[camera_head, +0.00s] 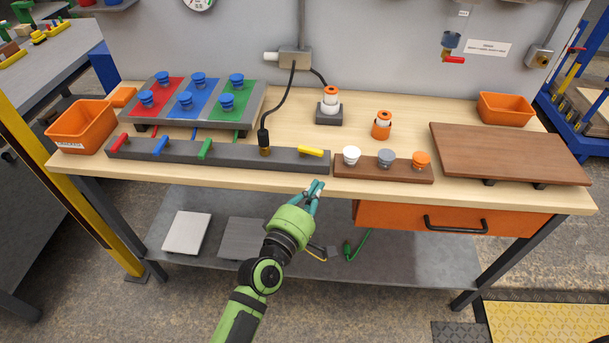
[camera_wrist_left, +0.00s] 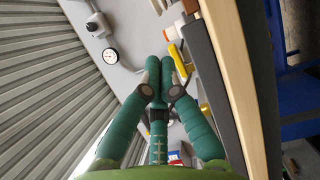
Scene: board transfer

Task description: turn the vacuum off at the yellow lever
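The yellow lever (camera_head: 310,151) is at the right end of the long grey bar (camera_head: 225,154) near the table's front edge. It lies roughly along the bar, unlike the angled red, blue and green levers. My left gripper (camera_head: 316,184) is just in front of the table edge, below and slightly right of the yellow lever, apart from it in the head view. Its teal fingers are drawn together with nothing between them. In the left wrist view, the yellow lever (camera_wrist_left: 174,54) shows just beyond the fingertips (camera_wrist_left: 161,64). My right gripper is not in view.
A brown block with white, grey and orange knobs (camera_head: 385,160) stands right of the bar. A black cable (camera_head: 278,105) drops to the bar just left of the yellow lever. An orange drawer (camera_head: 450,218) hangs under the tabletop. Space in front of the table is open.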

